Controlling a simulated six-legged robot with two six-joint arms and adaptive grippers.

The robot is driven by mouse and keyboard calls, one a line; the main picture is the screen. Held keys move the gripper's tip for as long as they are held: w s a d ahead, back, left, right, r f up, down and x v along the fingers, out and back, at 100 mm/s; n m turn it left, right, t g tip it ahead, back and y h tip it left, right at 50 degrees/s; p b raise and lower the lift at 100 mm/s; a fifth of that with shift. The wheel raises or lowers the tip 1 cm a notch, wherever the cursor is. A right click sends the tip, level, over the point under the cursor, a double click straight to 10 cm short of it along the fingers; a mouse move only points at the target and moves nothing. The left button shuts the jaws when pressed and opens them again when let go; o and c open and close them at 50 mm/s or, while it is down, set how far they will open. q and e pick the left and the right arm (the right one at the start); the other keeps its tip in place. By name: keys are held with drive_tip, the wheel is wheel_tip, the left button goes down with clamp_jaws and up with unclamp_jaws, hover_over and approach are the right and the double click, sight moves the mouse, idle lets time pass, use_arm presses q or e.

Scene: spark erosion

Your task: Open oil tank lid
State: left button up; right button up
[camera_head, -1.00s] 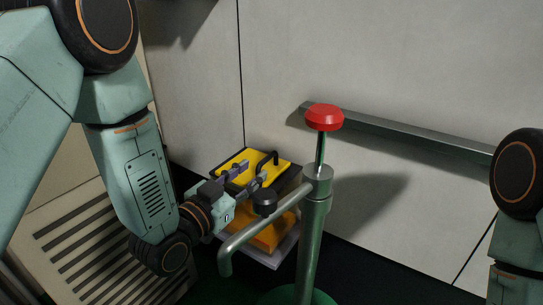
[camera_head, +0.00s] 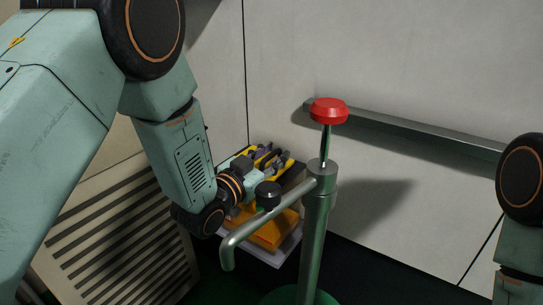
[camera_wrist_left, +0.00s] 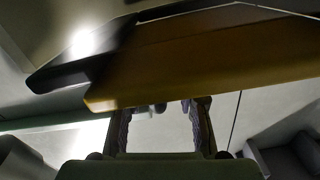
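The oil tank (camera_head: 270,233) is a yellow-orange box low by the wall, left of the green post in the head view. My left gripper (camera_head: 274,158) is over its yellow top and hides most of the lid and black handle. In the left wrist view a yellow-orange panel with a dark edge (camera_wrist_left: 215,62) crosses above the fingers. The two left fingers (camera_wrist_left: 162,112) stand apart there, with small dark shapes between them that I cannot identify. I cannot tell whether they touch the lid, or whether it is raised. My right gripper is out of view.
A green post (camera_head: 315,235) with a red knob (camera_head: 328,111) and a bent side pipe (camera_head: 262,226) stands close right of my left forearm and the tank. A metal rail (camera_head: 410,137) runs along the wall. A slatted panel (camera_head: 115,235) stands at left.

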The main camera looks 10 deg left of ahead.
use_arm(q)
drive_tip(key=shift+s, duration=0.1)
clamp_jaws()
drive_tip(key=shift+r, duration=0.1)
idle(0.4)
